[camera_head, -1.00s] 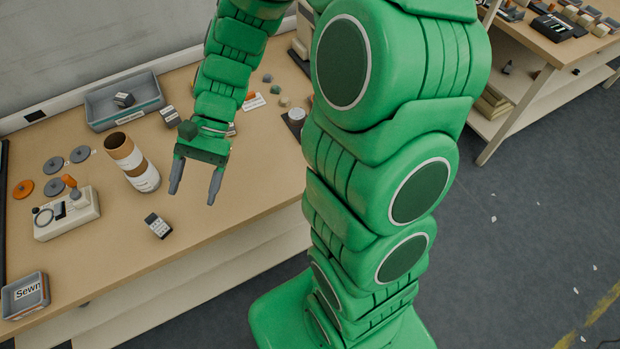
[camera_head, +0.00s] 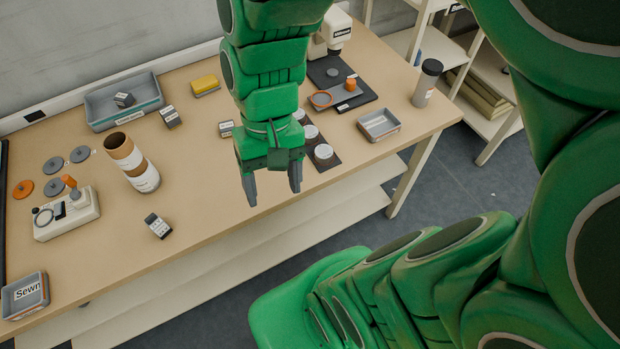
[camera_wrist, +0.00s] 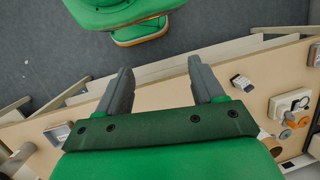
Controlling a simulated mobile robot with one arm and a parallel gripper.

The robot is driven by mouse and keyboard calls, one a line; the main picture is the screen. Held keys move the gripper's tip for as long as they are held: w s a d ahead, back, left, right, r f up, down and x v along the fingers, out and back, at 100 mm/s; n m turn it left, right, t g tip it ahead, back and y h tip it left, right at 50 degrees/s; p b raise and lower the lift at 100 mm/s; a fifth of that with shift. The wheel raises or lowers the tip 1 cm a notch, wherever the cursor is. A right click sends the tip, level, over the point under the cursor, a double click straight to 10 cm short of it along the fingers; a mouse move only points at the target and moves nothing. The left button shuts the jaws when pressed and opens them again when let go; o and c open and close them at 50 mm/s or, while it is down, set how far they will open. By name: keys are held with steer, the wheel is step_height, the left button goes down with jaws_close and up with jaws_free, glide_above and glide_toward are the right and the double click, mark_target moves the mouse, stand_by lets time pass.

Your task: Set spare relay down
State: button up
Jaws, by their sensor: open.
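Several small dark blocks with white labels look like relays; I cannot tell which one is the spare. One block (camera_head: 158,226) lies near the front of the table, and it also shows in the wrist view (camera_wrist: 242,82). Another block (camera_head: 171,117) lies beside the grey tray (camera_head: 96,124), and one (camera_head: 124,100) is inside that tray. A paler small block (camera_head: 226,128) lies just left of my wrist. My gripper (camera_head: 273,198) is open and points down over the table's front part, to the right of the front block. Nothing shows between its fingers in the wrist view (camera_wrist: 161,68).
A cup-like roll stack (camera_head: 132,163) and a white device (camera_head: 66,214) stand at the left. A grey bin marked Sewn (camera_head: 25,296) sits at the front left corner. A small tray (camera_head: 379,124) and a dark bottle (camera_head: 427,83) stand at the right. The front middle is clear.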

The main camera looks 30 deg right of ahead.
steer(key=s+d+r+t+h, duration=0.1)
steer(key=s+d+r, duration=0.1)
steer(key=s+d, duration=0.2)
steer(key=shift+d+n+h, duration=0.4)
stand_by(1.0)
